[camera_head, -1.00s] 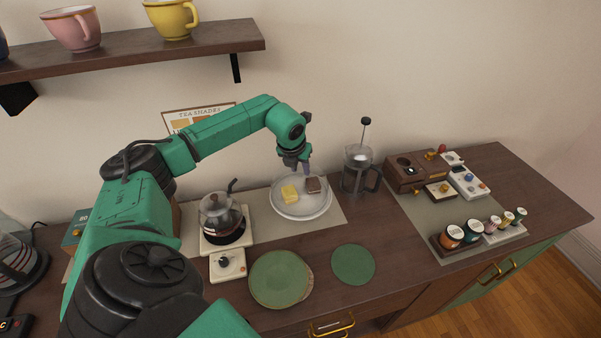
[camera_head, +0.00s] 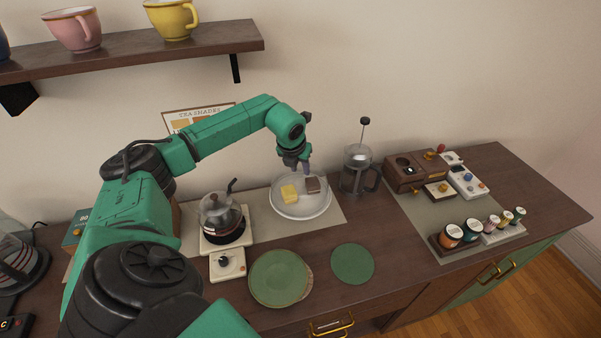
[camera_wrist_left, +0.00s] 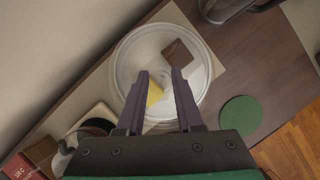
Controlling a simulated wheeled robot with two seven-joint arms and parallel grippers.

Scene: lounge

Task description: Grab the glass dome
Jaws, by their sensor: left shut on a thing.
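The clear glass dome (camera_head: 303,199) stands over a round pale plate (camera_head: 299,216) on the counter. Its outline is faint, and through it I see a yellow cake piece (camera_head: 289,193) and a brown one (camera_head: 313,185). My left gripper (camera_head: 306,169) points down at the dome's top and is shut on it. In the left wrist view, the two fingers (camera_wrist_left: 161,76) stand apart over the plate, with the clear part between them hard to see. The yellow piece (camera_wrist_left: 154,93) and brown piece (camera_wrist_left: 178,53) show beyond the fingers. My right gripper is out of view.
A French press (camera_head: 358,172) stands close to the right of the plate. A glass kettle (camera_head: 222,217) on a burner is to the left. A green plate (camera_head: 279,278) and a green round mat (camera_head: 352,264) lie in front. A shelf with cups (camera_head: 140,47) hangs above.

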